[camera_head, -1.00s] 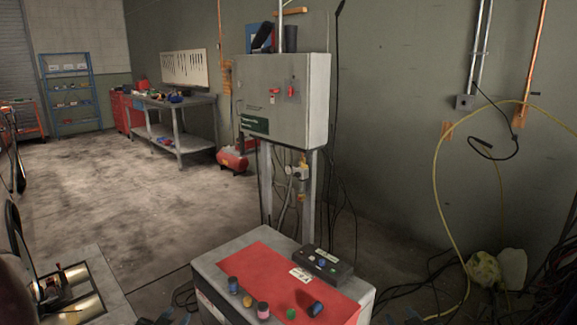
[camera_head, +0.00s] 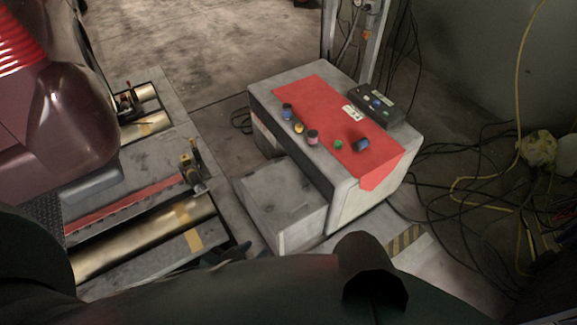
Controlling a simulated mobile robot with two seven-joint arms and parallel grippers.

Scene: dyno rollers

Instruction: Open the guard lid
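I cannot single out the guard lid for certain. A low grey metal box (camera_head: 282,195) with a flat closed top stands against the near left side of the white cabinet (camera_head: 362,205). A black control box (camera_head: 377,104) with several buttons sits at the cabinet's back right. My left gripper (camera_head: 228,254) shows only as a small dark shape at the bottom, left of and nearer than the grey box. It appears apart from the box, and its fingers are too dark to read. My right gripper is not visible.
A red mat (camera_head: 325,108) covers the cabinet top, with several small coloured jars (camera_head: 312,137) on it. Gold floor rollers (camera_head: 150,240) and a dark red vehicle (camera_head: 40,125) are at left. Cables (camera_head: 470,190) tangle on the floor at right.

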